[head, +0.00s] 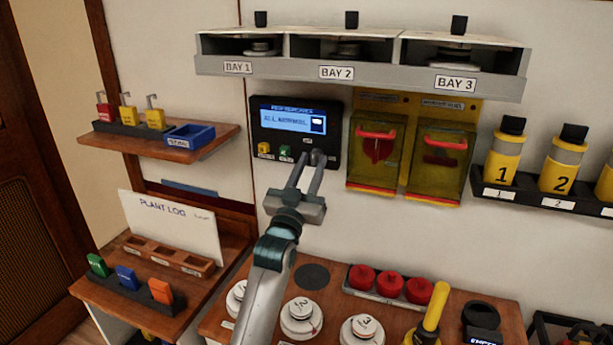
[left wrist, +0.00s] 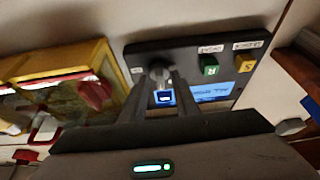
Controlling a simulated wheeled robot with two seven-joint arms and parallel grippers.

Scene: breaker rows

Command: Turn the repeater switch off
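A dark wall panel (head: 340,150) has a lit blue screen reading ALL NORMAL. A yellow button (head: 263,148) and a green button (head: 286,152) sit below the screen. In the left wrist view the panel (left wrist: 135,60) appears upside down, with a small grey switch knob (left wrist: 158,70) at its left part; I cannot read its label. My left gripper (head: 311,157) is at the panel's lower right, its fingers apart around the knob. Fingertips hide most of the knob, and I cannot tell whether they press on it. My right gripper is not in view.
Yellow-framed covers with red handles (head: 376,134) hang just right of the panel. A shelf with bays (head: 360,80) juts out above. A wooden desk (head: 255,311) with white round knobs and red caps lies below. Bare wall is left of the panel.

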